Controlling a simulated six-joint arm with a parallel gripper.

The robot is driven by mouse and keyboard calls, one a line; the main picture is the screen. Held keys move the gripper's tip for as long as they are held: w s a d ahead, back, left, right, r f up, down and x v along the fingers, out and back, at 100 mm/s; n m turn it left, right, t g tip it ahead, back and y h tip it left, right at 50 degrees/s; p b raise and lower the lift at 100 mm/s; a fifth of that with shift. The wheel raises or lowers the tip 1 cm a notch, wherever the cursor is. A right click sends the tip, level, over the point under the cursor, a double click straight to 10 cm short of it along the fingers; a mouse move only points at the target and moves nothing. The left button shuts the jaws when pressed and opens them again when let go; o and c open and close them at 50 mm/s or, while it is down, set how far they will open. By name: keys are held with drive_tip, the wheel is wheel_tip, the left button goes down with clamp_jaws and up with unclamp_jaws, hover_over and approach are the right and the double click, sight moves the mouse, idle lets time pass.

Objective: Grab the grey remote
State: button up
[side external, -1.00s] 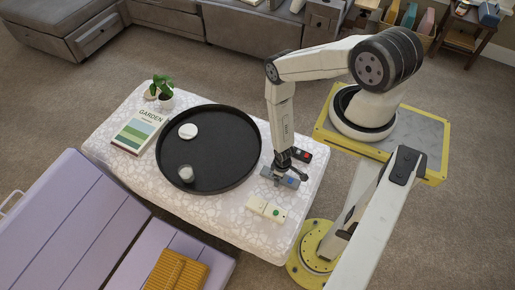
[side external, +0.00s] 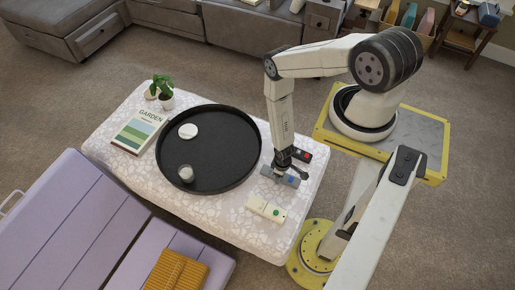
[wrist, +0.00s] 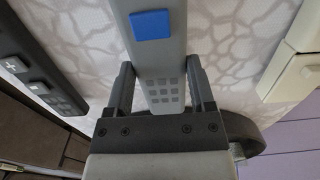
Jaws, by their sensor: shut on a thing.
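The grey remote (side external: 290,180) has a blue button and is near the right end of the patterned table, beside the black tray. In the wrist view the remote (wrist: 164,60) runs up between my fingers, with its blue button and small dark keys showing. My gripper (side external: 279,172) is over the remote in the side view. In the wrist view my gripper (wrist: 160,88) has a finger on each side of the remote and is shut on it. I cannot tell whether the remote is off the tabletop.
A dark remote (side external: 302,155) lies just behind the grey one; a cream remote (side external: 265,208) lies in front. The round black tray (side external: 225,165) holds a white disc (side external: 188,131) and a cup (side external: 186,173). A book (side external: 139,132) and plants (side external: 163,92) are at the left.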

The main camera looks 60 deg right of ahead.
drive_tip(key=shift+r, duration=0.7)
drive_tip(key=s+r, duration=0.1)
drive_tip(key=r, duration=0.1)
drive_tip(key=s+a+r, duration=0.1)
drive_tip(key=s+r, duration=0.2)
drive_tip(key=r, duration=0.1)
drive_tip(key=shift+s+a+r, duration=0.15)
drive_tip(key=shift+s+a, duration=0.1)
drive_tip(key=s+a+r, duration=0.3)
drive_tip(key=s+r, duration=0.1)
drive_tip(key=s, duration=0.4)
drive_tip(key=shift+s, duration=0.35)
drive_tip(key=shift+r, duration=0.1)
